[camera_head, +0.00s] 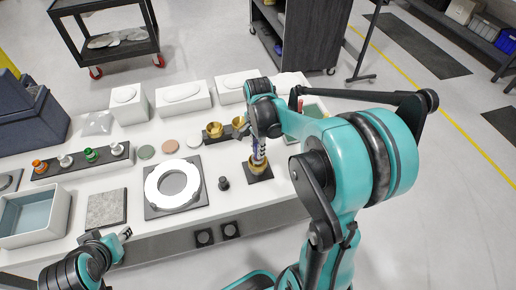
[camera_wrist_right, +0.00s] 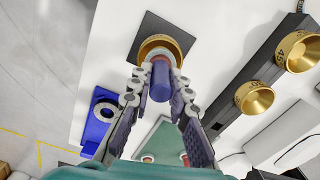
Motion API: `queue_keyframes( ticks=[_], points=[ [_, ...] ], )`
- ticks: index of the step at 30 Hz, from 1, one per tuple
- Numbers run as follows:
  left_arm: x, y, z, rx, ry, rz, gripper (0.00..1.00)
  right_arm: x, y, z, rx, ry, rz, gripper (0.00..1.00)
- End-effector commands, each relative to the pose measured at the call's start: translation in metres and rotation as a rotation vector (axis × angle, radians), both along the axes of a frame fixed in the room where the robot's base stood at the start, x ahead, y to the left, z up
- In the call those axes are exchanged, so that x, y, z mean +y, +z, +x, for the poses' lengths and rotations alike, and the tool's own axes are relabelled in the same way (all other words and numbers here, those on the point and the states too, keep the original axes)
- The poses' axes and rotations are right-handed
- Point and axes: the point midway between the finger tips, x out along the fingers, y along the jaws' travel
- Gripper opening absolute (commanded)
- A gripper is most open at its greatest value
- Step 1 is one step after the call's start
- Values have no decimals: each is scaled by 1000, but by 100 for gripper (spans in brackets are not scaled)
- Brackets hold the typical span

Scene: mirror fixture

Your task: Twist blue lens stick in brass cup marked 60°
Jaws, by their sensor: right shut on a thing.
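A brass cup (camera_head: 260,167) stands on a dark square plate in front of my right arm. It also shows in the right wrist view (camera_wrist_right: 151,46), where I cannot read its mark. A blue stick (camera_wrist_right: 161,80) with a reddish end stands with its far end in or over this cup; the contact is hidden. My right gripper (camera_wrist_right: 160,75) is shut on the stick, one finger on each side; it shows partly in the head view (camera_head: 259,148). My left gripper (camera_head: 125,233) hangs empty at the lower left, its opening too small to judge.
Two other brass cups, one nearer (camera_wrist_right: 255,97) and one marked about 40 (camera_wrist_right: 299,51), sit on a dark block. A blue ringed part (camera_wrist_right: 98,118) lies to the left. A white ring (camera_head: 172,187) on a dark plate and a small black knob (camera_head: 224,183) stand left of the cup.

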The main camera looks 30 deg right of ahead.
Motion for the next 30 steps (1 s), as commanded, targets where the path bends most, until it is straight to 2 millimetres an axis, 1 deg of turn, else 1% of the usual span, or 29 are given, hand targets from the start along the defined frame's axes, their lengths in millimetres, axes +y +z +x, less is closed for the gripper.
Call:
queue_keyframes(
  ticks=[30],
  points=[
    [0, -10, 0, 0, 0, 0, 40, 0, -13, 0, 0, 0, 0, 0]
  ],
)
